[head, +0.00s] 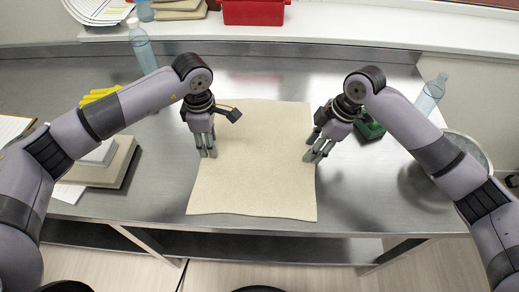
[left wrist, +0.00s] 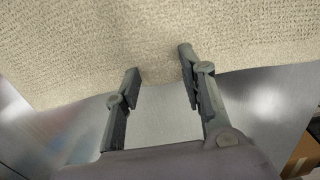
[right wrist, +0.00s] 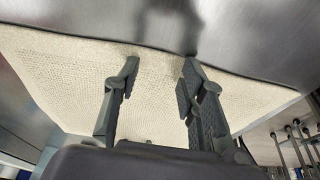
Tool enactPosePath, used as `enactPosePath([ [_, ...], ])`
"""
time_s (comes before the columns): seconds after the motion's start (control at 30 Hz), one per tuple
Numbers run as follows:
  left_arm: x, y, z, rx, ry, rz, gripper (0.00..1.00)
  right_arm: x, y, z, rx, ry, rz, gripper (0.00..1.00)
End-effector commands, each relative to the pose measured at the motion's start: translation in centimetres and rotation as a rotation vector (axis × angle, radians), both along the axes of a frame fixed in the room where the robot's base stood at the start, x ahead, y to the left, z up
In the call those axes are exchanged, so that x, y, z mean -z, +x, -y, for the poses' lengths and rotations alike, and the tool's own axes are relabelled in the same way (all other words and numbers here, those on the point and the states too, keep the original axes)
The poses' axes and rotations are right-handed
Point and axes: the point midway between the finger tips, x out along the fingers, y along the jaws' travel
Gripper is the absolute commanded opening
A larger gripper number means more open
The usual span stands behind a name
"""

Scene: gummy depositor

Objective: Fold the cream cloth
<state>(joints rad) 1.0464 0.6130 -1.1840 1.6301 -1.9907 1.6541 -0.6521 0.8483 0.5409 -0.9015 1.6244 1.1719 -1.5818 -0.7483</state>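The cream cloth (head: 253,175) lies spread flat on the metal table, roughly rectangular, with slightly wavy edges. My left gripper (head: 208,155) is over the cloth's left edge, pointing down. In the left wrist view its fingers (left wrist: 160,65) are apart, with the tips at the edge of the cloth (left wrist: 80,45) and nothing seen between them. My right gripper (head: 314,158) is at the cloth's right edge. In the right wrist view its fingers (right wrist: 160,75) are apart, tips near the cloth's edge (right wrist: 70,75). I cannot tell whether either gripper touches the cloth.
The metal table (head: 350,205) is bare just right of the cloth. A stack of books (head: 105,165) lies at left, with a bottle (head: 143,48) behind. A green object (head: 369,126), another bottle (head: 431,95) and a metal bowl (head: 462,150) stand at right. A red bin (head: 253,12) is at the back.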

Motion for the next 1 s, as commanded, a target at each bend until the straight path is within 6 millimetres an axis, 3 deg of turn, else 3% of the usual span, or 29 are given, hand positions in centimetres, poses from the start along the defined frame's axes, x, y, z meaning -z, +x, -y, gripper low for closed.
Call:
enactPosePath([
  [1.0,0.30,-0.08,-0.05,0.000,0.002,-0.003,0.02,0.35,-0.07,0.04,0.000,-0.003,-0.002,0.02],
])
